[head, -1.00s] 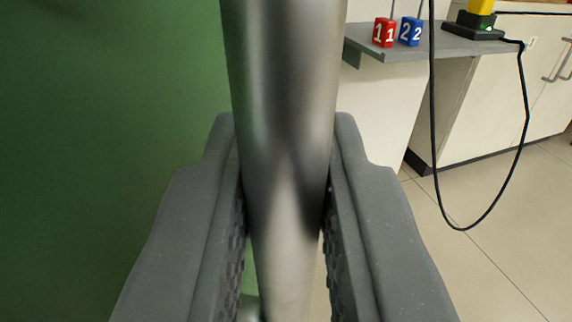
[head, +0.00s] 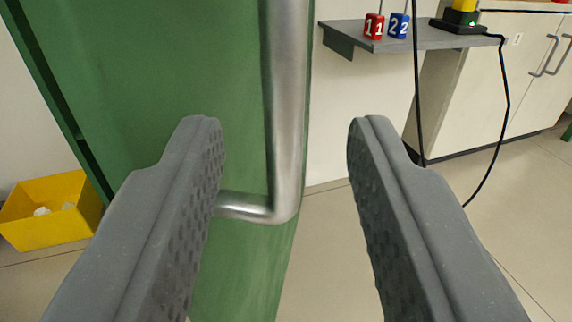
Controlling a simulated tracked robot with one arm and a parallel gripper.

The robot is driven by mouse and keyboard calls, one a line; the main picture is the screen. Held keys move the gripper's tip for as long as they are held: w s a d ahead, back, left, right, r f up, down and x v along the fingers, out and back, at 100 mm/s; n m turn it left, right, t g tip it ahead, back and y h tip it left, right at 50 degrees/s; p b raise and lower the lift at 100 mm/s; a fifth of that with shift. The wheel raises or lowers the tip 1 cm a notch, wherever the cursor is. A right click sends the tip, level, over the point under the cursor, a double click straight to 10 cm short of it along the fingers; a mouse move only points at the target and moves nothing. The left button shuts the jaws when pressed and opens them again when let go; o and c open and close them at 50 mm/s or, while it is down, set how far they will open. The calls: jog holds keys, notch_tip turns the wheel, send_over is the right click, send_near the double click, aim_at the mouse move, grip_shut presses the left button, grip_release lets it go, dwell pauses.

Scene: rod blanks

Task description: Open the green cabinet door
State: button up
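The green cabinet door (head: 165,85) fills the left and middle of the view. It stands swung out, with a dark gap along its left edge and floor visible on both sides. Its metal bar handle (head: 285,110) runs upright near the door's right edge and bends back to the door at its lower end. My gripper (head: 285,135) is open and empty, its two grey fingers spread wide. The handle shows between the fingers, touching neither one.
A yellow bin (head: 50,212) with white pieces stands on the floor at left. A black cable (head: 505,100) hangs down. White cabinets (head: 490,85) stand behind.

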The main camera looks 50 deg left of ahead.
jog(key=b+v, duration=0.2)
jog(key=v, duration=0.5)
jog(key=shift+s, duration=0.2)
